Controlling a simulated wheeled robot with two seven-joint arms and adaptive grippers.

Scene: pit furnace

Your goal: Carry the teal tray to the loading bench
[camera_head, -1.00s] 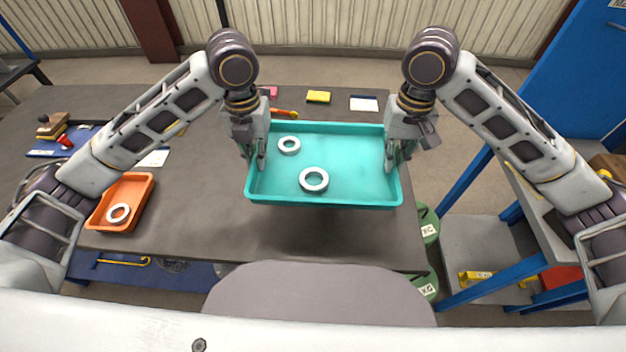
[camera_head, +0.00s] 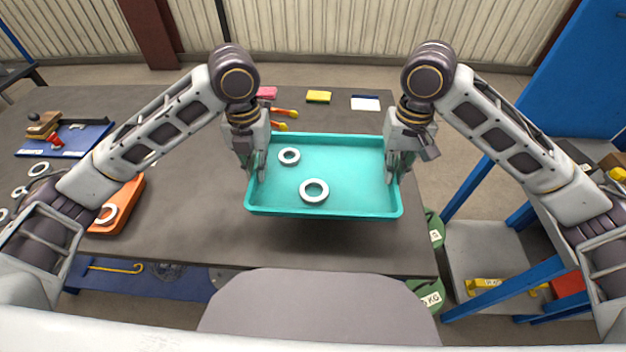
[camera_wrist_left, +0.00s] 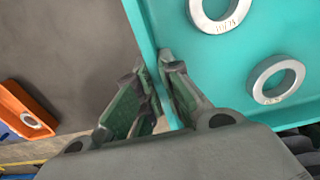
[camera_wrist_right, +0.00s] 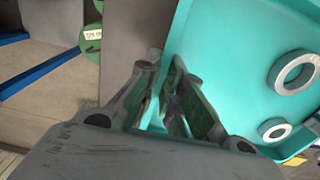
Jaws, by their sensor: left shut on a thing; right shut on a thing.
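The teal tray (camera_head: 350,170) is held level above the dark table, with a shadow below it. Two silver rings lie in it, a smaller one (camera_head: 289,156) at the back left and a larger one (camera_head: 314,191) near the front middle. My left gripper (camera_head: 256,172) is shut on the tray's left wall; the left wrist view shows its fingers (camera_wrist_left: 158,92) on either side of the rim. My right gripper (camera_head: 393,172) is shut on the right wall, also seen in the right wrist view, where its fingers (camera_wrist_right: 172,88) straddle the rim. No loading bench is clearly identifiable.
The dark table (camera_head: 190,215) spreads under the tray. An orange tray (camera_head: 125,210) with a ring and a blue mat (camera_head: 62,142) with tools lie left. A yellow block (camera_head: 318,96) lies behind. A blue-framed shelf (camera_head: 490,240) and green weights (camera_head: 428,295) stand right.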

